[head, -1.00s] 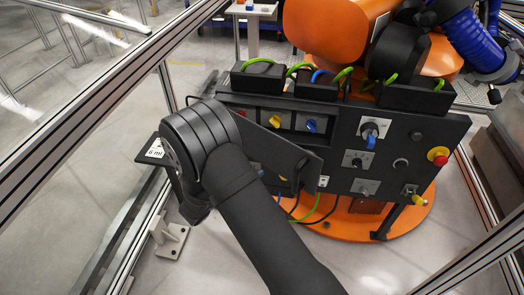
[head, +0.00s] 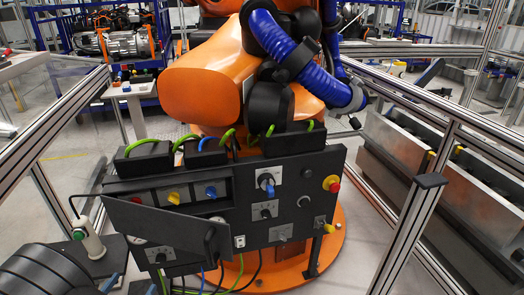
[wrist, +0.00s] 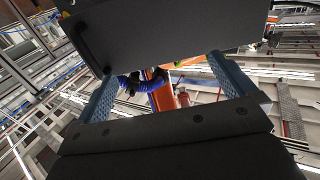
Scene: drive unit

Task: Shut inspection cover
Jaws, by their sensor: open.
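The inspection cover (head: 160,229) is a dark flat plate on the front of the black control panel (head: 320,172). It stands open, tilted out from the panel, with a dark handle (head: 210,240) near its right end. My gripper (head: 130,286) is low at the left in the head view, below the cover, and mostly cut off by the frame. In the wrist view its two blue-grey fingers (wrist: 162,68) are wide apart with nothing between them.
The panel carries a yellow knob (head: 173,197), blue knobs and a red emergency button (head: 331,184). Cables hang below it. An orange robot (head: 205,85) is behind; metal frame rails flank both sides.

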